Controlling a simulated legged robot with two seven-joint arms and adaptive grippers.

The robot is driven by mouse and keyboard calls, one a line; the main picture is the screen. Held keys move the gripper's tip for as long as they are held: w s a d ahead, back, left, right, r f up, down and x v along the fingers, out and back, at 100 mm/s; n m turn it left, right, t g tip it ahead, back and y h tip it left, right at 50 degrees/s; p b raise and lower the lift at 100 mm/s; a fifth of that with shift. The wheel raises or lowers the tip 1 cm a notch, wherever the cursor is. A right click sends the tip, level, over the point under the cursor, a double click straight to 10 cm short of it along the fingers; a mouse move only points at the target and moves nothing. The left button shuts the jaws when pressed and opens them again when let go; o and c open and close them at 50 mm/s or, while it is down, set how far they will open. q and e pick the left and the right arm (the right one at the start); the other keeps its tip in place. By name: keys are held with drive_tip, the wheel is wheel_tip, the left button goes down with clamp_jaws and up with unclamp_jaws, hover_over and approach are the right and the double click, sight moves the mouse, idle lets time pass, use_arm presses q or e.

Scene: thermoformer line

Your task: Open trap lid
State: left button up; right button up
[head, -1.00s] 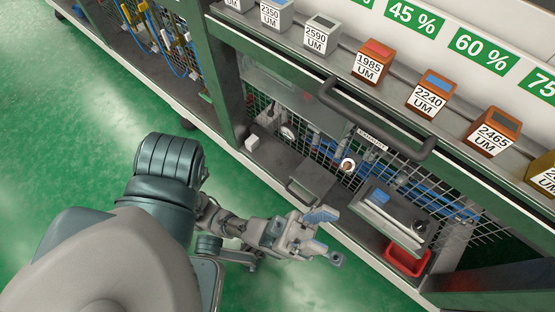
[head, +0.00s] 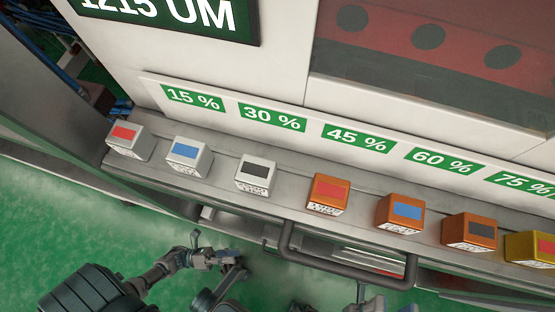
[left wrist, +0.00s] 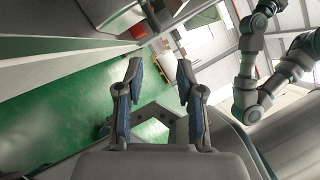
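No trap lid can be made out now; the lower part of the cabinet is mostly out of the head view. My left gripper (head: 228,258) is low in the head view, in front of the cabinet and left of the dark bar handle (head: 345,268). In the left wrist view its two fingers (left wrist: 158,75) stand apart with nothing between them, above green floor. It is apart from the handle. My right gripper cannot be made out; a grey fragment at the bottom edge of the head view is too cut off to identify.
A shelf (head: 230,205) carries several white, orange and yellow blocks with coloured tops, below green percent labels (head: 272,117). Green floor (head: 70,220) lies open at left.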

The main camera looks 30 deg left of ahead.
use_arm(q)
drive_tip(key=shift+m+g, duration=0.3)
drive_tip(key=x, duration=1.6)
drive_tip(key=shift+d+f+b, duration=0.25)
drive_tip(key=shift+d+b, duration=0.05)
drive_tip(key=shift+b, duration=0.1)
clamp_jaws()
